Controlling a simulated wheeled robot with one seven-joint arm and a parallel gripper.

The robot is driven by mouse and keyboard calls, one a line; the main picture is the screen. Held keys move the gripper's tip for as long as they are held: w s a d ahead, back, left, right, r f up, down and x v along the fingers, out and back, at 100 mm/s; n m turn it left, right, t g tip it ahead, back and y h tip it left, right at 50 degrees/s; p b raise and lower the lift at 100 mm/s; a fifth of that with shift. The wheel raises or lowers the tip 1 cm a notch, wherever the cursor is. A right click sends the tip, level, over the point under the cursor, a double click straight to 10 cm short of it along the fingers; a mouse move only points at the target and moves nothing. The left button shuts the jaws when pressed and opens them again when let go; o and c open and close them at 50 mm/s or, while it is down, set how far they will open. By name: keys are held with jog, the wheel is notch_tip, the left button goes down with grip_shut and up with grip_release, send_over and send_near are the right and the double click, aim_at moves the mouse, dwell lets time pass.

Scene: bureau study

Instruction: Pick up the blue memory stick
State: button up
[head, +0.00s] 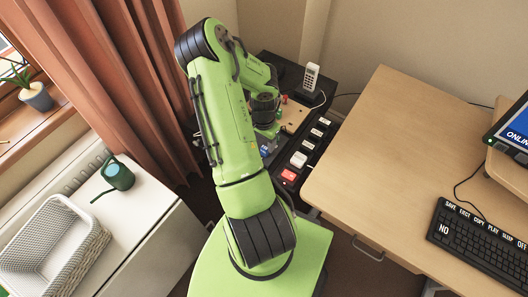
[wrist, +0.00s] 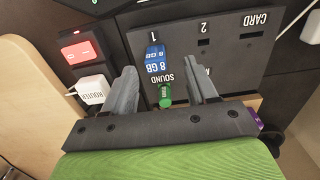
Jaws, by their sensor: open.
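The blue memory stick (wrist: 155,58), marked 8 GB, stands in the slot marked 1 of a dark panel (wrist: 222,60) in the wrist view. My gripper (wrist: 161,74) is open, with one grey finger to each side of the stick's line. Clear gaps show on both sides, and neither finger touches it. A green plug (wrist: 165,95) sits by the SOUND label, nearer my palm and between the fingers. In the head view my arm hides most of the gripper; a small blue patch (head: 264,150) shows beside it, perhaps the stick.
A red switch (wrist: 76,51) and a white ROUTER plug (wrist: 92,90) are left of the fingers. A purple piece (wrist: 254,117) is at the right.

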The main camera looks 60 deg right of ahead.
aim_at(265, 147)
jog(key=f, duration=0.3)
jog(key=f+b, duration=0.1)
jog(key=f, duration=0.1)
jog(key=shift+s+f, duration=0.1)
jog(key=shift+s, duration=0.15)
grip_shut()
